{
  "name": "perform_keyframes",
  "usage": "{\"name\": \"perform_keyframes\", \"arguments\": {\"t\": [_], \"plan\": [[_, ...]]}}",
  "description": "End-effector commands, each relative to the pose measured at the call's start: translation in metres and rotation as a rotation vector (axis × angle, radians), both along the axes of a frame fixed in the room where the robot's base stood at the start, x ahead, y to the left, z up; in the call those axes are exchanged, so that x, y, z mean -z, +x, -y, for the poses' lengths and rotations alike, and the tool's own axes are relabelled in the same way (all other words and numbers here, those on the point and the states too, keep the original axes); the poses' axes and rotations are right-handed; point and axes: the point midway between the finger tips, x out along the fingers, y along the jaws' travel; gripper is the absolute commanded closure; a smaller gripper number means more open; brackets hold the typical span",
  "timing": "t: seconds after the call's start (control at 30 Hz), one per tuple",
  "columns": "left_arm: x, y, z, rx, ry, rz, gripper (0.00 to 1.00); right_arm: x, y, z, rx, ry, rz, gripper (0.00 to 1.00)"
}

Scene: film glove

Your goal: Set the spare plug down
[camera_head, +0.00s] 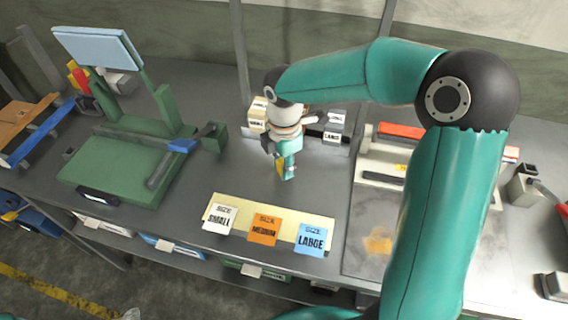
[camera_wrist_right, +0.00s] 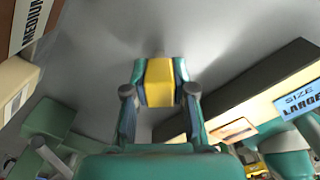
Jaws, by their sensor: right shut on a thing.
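The spare plug (camera_wrist_right: 160,82) is a small yellow block, seen between the fingers of my right gripper (camera_wrist_right: 160,75) in the right wrist view. The gripper is shut on it. In the head view my right gripper (camera_head: 286,172) points down over the grey bench, behind the strip of size cards, and a bit of the yellow plug (camera_head: 279,165) shows beside a finger. I cannot tell whether the plug touches the bench. No left gripper shows in either view.
A pale strip (camera_head: 275,212) carries the SMALL (camera_head: 220,218), MEDIUM (camera_head: 264,229) and LARGE (camera_head: 311,239) cards in front. Labelled boxes (camera_head: 334,128) stand behind my gripper. A green machine (camera_head: 115,168) is at left, a metal plate (camera_head: 365,225) at right. Bare bench lies around the gripper.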

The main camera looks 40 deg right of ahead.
Motion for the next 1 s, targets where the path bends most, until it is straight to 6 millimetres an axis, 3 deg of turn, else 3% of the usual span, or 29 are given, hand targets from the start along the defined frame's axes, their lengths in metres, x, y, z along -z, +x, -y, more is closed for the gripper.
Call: {"name": "perform_keyframes", "arguments": {"t": [0.3,0.33,0.5,0.8,1.0], "plan": [[0.002,0.0,0.0,0.0,0.0,0.0,0.6,0.003,0.0,0.0,0.001,0.0,0.0,1.0],[0.002,0.0,0.0,0.0,0.0,0.0,0.6,0.003,0.0,0.0,0.001,0.0,0.0,0.73],[0.002,0.0,0.0,0.0,0.0,0.0,0.6,0.002,0.0,0.0,0.001,0.0,0.0,0.5],[0.0,0.0,0.0,0.0,0.0,0.0,0.6,0.0,0.0,0.0,0.001,0.0,0.0,0.5],[0.0,0.0,0.0,0.0,0.0,0.0,0.6,-0.017,0.001,0.0,0.001,-0.001,0.004,0.5]]}}
